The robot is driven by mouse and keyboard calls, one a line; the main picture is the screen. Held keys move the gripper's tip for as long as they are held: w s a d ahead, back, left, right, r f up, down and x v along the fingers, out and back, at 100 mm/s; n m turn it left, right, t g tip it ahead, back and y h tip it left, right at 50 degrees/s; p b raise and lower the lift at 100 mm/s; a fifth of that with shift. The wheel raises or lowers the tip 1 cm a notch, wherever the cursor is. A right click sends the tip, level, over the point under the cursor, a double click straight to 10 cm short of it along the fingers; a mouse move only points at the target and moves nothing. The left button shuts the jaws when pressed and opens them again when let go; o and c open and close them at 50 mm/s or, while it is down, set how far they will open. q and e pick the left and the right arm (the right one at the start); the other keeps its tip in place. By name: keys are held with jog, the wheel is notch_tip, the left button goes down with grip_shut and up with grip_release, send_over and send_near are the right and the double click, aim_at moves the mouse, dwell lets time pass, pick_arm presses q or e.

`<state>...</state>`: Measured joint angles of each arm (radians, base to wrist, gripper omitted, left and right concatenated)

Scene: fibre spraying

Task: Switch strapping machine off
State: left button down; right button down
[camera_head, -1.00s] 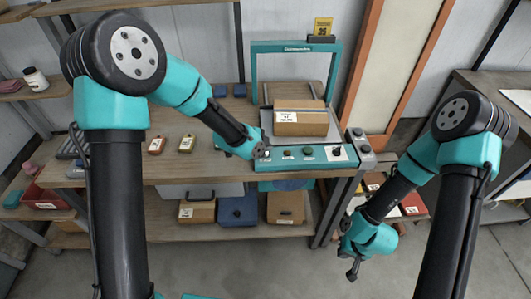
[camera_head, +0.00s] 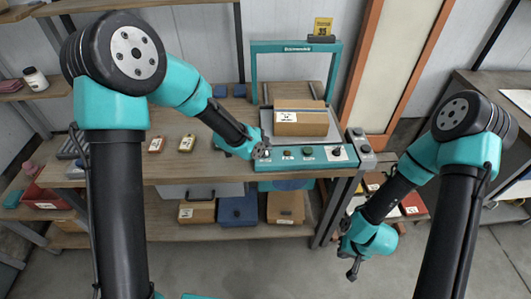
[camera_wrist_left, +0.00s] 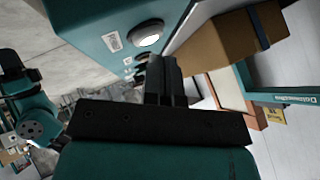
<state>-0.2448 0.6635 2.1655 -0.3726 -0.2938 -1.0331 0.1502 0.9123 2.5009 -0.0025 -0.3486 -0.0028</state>
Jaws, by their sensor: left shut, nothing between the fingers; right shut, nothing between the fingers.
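The strapping machine is a teal unit with a tall teal arch (camera_head: 295,47) and a front control panel (camera_head: 308,156) bearing several knobs and buttons. A brown cardboard box (camera_head: 301,119) with a white label sits on it under the arch. My left gripper (camera_head: 263,152) is shut and empty at the left end of the panel, covering part of it. In the left wrist view its fingers (camera_wrist_left: 164,75) lie close to the panel's face, near a round light button (camera_wrist_left: 149,33); I cannot tell whether they touch. My right gripper (camera_head: 352,272) is shut and empty, low at the right.
The machine stands on a wooden table (camera_head: 200,170). Small labelled items (camera_head: 187,143) lie on the table left of the panel. A grey control box (camera_head: 362,145) is at the panel's right end. Boxes (camera_head: 285,207) stand on the shelf below. The floor in front is clear.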

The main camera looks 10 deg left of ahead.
pick_arm(q)
jog(key=shift+f, duration=0.1)
jog(key=shift+f, duration=0.3)
dwell(0.4)
jog(key=shift+r, duration=0.4)
jog(key=shift+r, duration=0.1)
jog(key=shift+r, duration=2.95)
jog(key=shift+f, duration=0.1)
